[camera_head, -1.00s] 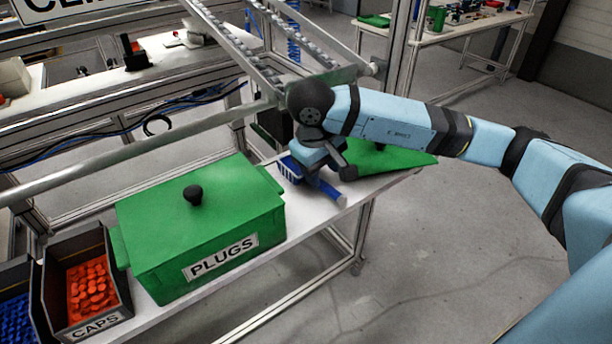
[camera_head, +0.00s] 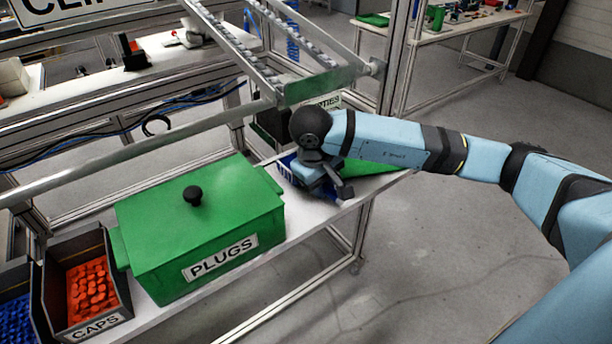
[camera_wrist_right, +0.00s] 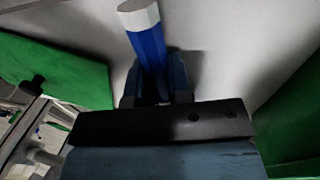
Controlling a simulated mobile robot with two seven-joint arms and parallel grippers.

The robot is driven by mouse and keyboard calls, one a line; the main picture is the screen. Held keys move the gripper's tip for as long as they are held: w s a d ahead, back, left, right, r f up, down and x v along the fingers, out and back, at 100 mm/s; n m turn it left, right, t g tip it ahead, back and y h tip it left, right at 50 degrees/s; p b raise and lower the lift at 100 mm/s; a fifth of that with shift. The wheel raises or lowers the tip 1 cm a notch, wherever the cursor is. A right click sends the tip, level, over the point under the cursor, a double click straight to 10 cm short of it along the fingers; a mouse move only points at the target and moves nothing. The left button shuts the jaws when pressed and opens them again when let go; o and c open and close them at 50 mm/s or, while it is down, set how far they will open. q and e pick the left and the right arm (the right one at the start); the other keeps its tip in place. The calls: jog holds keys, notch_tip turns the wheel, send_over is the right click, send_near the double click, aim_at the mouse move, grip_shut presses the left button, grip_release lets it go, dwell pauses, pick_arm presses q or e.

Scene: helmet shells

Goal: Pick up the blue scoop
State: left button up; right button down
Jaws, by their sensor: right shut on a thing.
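The blue scoop (camera_head: 285,170) lies on the white shelf between the green box and a green lid. In the head view my right gripper (camera_head: 325,188) is down over it and hides most of it. Part of its blue scoop end shows to the left of the gripper. In the right wrist view the scoop's blue handle (camera_wrist_right: 150,50) with a white end cap runs between the dark fingers of my right gripper (camera_wrist_right: 158,92), which is shut on it. My left gripper is not in view.
A green box marked PLUGS (camera_head: 200,230) with a black knob stands left of the scoop. A green lid (camera_head: 375,168) lies to the right. A CAPS bin (camera_head: 60,290) is at the lower left. A metal rail (camera_head: 150,145) crosses behind.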

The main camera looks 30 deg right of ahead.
notch_tip(320, 180, up, 20)
jog(key=p, duration=0.1)
jog(key=shift+p, duration=0.4)
dwell(0.6)
